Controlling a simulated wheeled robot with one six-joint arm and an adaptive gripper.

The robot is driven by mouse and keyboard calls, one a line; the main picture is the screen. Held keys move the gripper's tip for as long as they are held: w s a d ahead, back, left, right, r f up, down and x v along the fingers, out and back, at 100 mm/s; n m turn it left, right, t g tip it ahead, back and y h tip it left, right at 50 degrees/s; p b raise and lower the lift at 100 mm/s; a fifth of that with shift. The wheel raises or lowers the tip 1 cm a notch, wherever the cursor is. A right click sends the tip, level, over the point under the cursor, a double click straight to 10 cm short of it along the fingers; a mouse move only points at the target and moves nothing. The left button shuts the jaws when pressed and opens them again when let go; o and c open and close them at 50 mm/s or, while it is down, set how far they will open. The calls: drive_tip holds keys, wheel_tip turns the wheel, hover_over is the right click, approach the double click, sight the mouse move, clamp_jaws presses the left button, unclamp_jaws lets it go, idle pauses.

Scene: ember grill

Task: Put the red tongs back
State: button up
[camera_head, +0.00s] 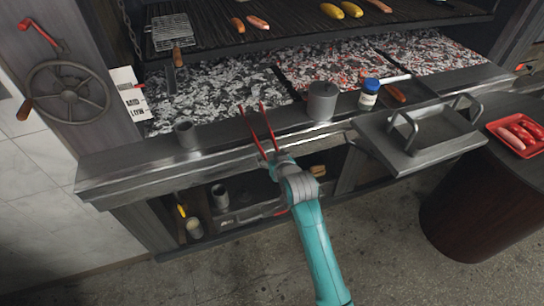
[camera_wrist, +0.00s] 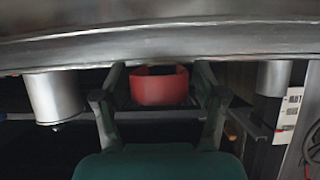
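The red tongs (camera_head: 254,132) show in the head view as two thin red prongs pointing up and away from my gripper, over the grill's front ledge in front of the coals. My gripper (camera_head: 274,157) is at their near end, at the ledge's front edge. In the wrist view a red curved part of the tongs (camera_wrist: 160,85) sits between the two fingers of my gripper (camera_wrist: 160,98), which appear to press on its sides. The prongs are hidden in the wrist view.
On the ledge stand a small grey cup (camera_head: 186,135), a tall grey canister (camera_head: 322,102) and a blue-capped jar (camera_head: 369,94). A metal tray with handles (camera_head: 450,142) is at right. A lower shelf holds a dark cup (camera_head: 220,196). A red tray (camera_head: 532,150) holds sausages.

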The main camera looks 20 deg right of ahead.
drive_tip(key=shift+o, duration=0.4)
drive_tip(key=v, duration=1.2)
drive_tip(key=s+a+f, duration=0.1)
drive_tip(key=s+f, duration=0.3)
drive_tip(key=s, duration=0.6)
drive_tip(key=s+f, duration=0.5)
drive_tip(key=s, duration=0.4)
drive_tip(key=s+r+t, duration=0.1)
drive_tip(key=s+r, duration=0.2)
drive_tip(key=s, duration=0.8)
drive_tip(key=s+a+r+t, duration=0.1)
drive_tip(key=s+r, duration=0.2)
drive_tip(key=s, duration=0.9)
drive_tip(key=shift+s+r, duration=0.15)
drive_tip(key=shift+r, duration=0.1)
drive_tip(key=shift+a, duration=0.1)
